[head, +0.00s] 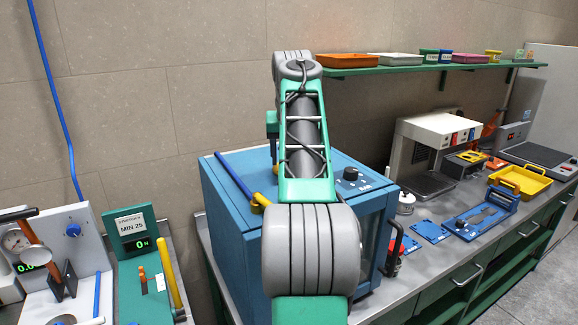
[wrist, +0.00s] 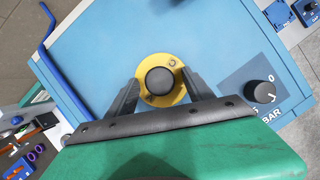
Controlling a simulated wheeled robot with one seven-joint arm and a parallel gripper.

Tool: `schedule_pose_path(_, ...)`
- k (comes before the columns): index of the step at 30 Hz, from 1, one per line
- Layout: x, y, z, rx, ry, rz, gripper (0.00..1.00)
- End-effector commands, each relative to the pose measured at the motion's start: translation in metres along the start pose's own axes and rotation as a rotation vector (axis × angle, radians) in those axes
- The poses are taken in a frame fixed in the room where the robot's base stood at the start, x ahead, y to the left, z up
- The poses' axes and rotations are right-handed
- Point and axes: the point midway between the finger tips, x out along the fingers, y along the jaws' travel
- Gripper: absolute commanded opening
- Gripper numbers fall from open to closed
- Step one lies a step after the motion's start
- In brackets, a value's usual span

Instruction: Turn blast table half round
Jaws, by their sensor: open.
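The blue blast cabinet (head: 232,215) stands on the bench behind my arm in the head view. Its flat blue top (wrist: 180,35) fills most of the wrist view. On this top is a round yellow plate (wrist: 160,61) with a dark round knob (wrist: 160,81) at its middle. My gripper (wrist: 159,84) is open over the plate, one dark finger on each side of the knob. There are gaps between the fingers and the knob, and I cannot tell how far down the fingertips reach. In the head view my arm hides the knob and the fingers.
A black dial marked BAR (wrist: 261,92) sits on the cabinet top, right of my gripper. A blue bar (head: 235,178) runs along the cabinet's left side. A green shelf (head: 400,69) with trays hangs behind. A yellow tray (head: 522,180) stands farther right on the bench.

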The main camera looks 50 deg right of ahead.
Motion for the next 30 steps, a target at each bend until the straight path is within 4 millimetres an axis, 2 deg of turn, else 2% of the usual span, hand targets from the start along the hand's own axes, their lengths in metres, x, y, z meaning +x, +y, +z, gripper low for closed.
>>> schedule_pose_path(8,0.0011,0.0010,0.0004,-0.002,0.000,0.001,0.59)
schedule_pose_path(30,0.0011,0.0013,0.0002,-0.003,0.001,0.001,0.00)
